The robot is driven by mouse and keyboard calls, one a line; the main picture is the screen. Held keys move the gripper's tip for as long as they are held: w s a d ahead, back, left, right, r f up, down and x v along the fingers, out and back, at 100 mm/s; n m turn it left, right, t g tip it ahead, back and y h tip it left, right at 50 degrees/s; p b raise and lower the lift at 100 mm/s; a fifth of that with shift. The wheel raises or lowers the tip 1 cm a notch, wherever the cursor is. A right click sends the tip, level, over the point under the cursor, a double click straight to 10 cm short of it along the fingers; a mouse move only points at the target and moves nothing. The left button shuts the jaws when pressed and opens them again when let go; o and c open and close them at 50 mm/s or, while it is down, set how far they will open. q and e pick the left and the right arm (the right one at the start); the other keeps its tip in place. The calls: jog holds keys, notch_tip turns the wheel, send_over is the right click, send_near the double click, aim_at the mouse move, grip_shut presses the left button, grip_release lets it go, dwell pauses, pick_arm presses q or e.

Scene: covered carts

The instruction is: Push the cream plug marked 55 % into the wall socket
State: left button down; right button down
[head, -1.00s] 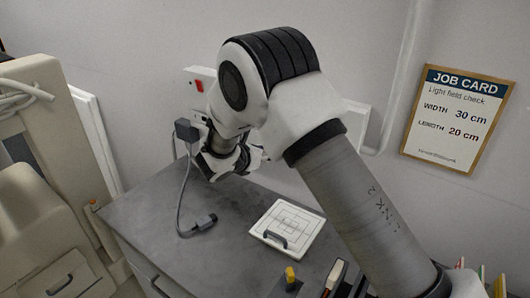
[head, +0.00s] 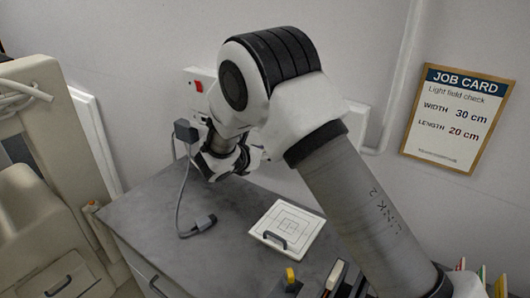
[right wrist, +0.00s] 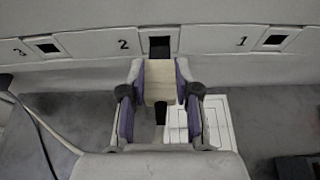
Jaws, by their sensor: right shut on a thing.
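The cream plug (right wrist: 160,82) is between the two fingers of my right gripper (right wrist: 161,76), which is shut on it. No marking on the plug is legible. The plug's far end is just below the dark opening of socket 2 (right wrist: 160,46) and lined up with it from left to right. I cannot tell whether it touches the socket. In the head view my right gripper (head: 224,163) is low by the wall at the back of the grey cart top, and my arm hides the plug. My left gripper is not in view.
Sockets 1 (right wrist: 274,39) and 3 (right wrist: 47,47) flank socket 2. A white plate (head: 287,228) lies front right.

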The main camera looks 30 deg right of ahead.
dwell(0.3)
jog(key=shift+w+d+b, duration=0.25)
jog(key=shift+w+d, duration=0.05)
jog(key=shift+d, duration=0.5)
jog(key=shift+w+d+b, duration=0.25)
jog(key=shift+w+d, duration=0.05)
jog(key=shift+d, duration=0.45)
jog(key=c, duration=0.7)
grip_release()
jog(key=shift+c, duration=0.2)
jog(key=v, duration=1.2)
jog(key=shift+r, duration=0.1)
